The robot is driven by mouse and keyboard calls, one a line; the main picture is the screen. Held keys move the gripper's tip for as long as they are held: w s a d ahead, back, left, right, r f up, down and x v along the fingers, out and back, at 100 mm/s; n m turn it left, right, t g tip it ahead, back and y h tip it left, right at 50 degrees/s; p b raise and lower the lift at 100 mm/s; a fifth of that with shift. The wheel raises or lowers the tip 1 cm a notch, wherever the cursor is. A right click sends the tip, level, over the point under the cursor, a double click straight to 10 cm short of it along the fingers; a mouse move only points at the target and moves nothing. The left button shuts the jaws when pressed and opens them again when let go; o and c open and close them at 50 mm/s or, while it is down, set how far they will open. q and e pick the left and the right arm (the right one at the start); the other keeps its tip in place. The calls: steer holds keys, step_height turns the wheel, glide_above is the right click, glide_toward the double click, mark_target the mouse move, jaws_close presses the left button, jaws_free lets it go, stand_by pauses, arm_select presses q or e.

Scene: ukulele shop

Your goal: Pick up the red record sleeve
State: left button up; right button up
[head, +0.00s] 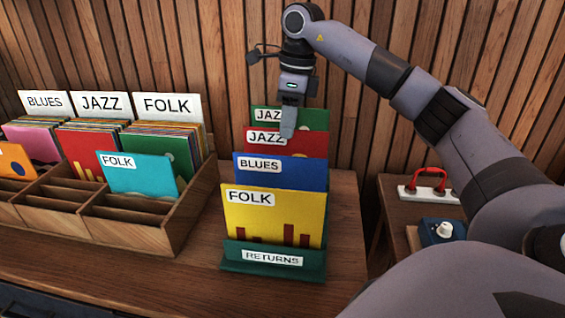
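The red record sleeve (309,144), with a white JAZZ label, stands in the green RETURNS rack (234,261). It is behind a blue BLUES sleeve (306,174) and a yellow FOLK sleeve (270,213), and in front of a green sleeve (315,118). Only its upper part shows. My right gripper (288,128) points down at the red sleeve's top edge, its fingertip overlapping the sleeve just right of the label. I see it edge-on, so whether the fingers are apart or closed on the sleeve is unclear. My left gripper is not in view.
A wooden record bin (150,238) with BLUES, JAZZ and FOLK dividers stands at left, holding several sleeves, including another red one (83,150). A wood-slat wall is close behind. A side table at right holds a power strip (428,195) and a blue box (440,232).

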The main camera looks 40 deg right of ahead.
mark_target(284, 146)
steer(key=f, duration=0.6)
steer(key=shift+w+a+f, duration=0.1)
steer(key=shift+w+a, duration=0.15)
steer(key=shift+w, duration=0.15)
jaws_close()
